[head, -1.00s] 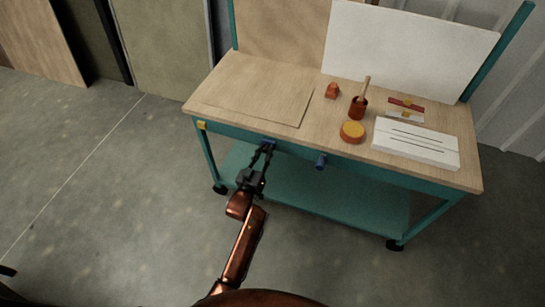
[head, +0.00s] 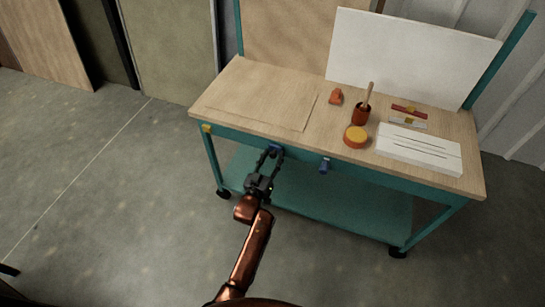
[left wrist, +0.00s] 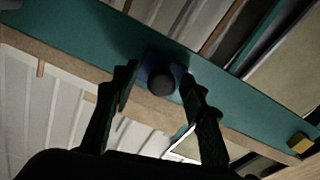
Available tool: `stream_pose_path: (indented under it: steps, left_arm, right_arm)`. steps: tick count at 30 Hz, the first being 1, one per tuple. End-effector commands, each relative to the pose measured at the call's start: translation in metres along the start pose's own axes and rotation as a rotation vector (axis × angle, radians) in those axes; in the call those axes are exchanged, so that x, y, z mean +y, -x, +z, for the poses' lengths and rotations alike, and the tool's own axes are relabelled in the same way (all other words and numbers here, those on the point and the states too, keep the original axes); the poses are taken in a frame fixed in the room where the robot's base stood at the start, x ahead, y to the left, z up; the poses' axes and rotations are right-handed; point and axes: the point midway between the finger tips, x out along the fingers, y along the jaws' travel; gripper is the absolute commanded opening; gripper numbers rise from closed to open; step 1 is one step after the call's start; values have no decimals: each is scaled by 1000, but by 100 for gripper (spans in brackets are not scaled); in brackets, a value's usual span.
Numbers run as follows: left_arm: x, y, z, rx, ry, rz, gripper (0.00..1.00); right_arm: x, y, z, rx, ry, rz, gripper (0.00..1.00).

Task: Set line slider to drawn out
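A blue knob with a dark round end (head: 276,148) sits on the teal front rail of the workbench, left of its middle. I cannot tell from its looks whether it is the line slider. My left gripper (head: 272,154) reaches up to it from the front. In the left wrist view the knob (left wrist: 161,83) lies between the two dark fingers of the gripper (left wrist: 158,78). The fingers are spread, with a visible gap on each side of the knob's round end. My right gripper is not in view.
A second blue knob (head: 324,165) is on the same rail to the right. A teal lower shelf (head: 340,210) lies below.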

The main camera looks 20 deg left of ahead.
Motion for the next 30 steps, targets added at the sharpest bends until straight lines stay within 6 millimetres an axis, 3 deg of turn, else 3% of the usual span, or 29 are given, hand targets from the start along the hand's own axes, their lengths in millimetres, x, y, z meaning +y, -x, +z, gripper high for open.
stream_pose_path:
  steps: [8, 21, 30]
  left_arm:
    - [-1, 4, 0, 0, 0, -2, 40]
    - [-1, 66, 1, -1, 0, -1, 40]
    - [-1, 76, 0, 0, 0, -1, 40]
  right_arm:
    - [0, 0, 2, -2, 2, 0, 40]
    - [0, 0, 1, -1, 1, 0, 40]
    - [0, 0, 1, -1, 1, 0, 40]
